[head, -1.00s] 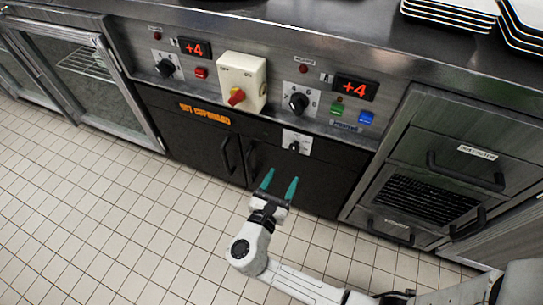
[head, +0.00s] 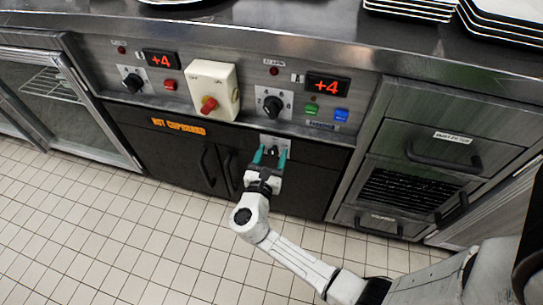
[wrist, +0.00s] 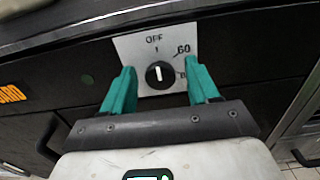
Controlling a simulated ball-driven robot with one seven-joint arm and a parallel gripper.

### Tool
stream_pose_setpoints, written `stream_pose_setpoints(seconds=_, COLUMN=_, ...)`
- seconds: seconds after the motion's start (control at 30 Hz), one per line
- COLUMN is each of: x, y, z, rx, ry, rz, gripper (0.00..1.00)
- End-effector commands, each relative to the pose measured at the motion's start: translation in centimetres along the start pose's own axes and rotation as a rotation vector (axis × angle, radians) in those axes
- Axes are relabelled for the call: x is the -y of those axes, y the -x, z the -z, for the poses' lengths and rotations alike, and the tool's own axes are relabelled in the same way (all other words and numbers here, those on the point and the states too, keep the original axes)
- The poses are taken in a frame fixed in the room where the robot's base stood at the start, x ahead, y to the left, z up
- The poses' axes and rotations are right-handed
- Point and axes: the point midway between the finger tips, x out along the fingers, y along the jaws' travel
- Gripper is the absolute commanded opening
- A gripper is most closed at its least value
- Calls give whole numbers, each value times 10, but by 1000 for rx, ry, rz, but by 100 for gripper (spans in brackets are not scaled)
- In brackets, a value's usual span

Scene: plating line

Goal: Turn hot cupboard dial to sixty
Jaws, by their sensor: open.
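The hot cupboard dial (wrist: 159,75) is a black knob with a white pointer mark on a pale plate (wrist: 132,47) marked OFF at the top and 60 at the upper right. Its pointer appears to be near OFF. The cupboard (head: 160,145) is black with an orange HOT CUPBOARD label (head: 179,126). My gripper (head: 270,155) has green fingers and is open, with its fingertips at the plate. In the wrist view my gripper (wrist: 160,85) has one finger on each side of the dial, apart from it. In the head view the fingers partly hide the dial.
Above are two other black knobs (head: 133,82) (head: 273,104), a red switch on a cream box (head: 213,82), and green (head: 311,110) and blue (head: 341,115) buttons. Drawers (head: 420,150) stand at right. Plates (head: 505,20) are stacked on the counter. The tiled floor is clear.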

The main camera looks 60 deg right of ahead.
Motion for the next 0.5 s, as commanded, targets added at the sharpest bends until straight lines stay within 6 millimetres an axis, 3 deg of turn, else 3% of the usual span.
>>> stream_pose_setpoints(seconds=0.17, x=0, y=0, z=0, rx=0, ry=0, rz=0, gripper=60)
stream_pose_setpoints(seconds=0.5, x=0, y=0, z=0, rx=0, ry=0, rz=0, gripper=28)
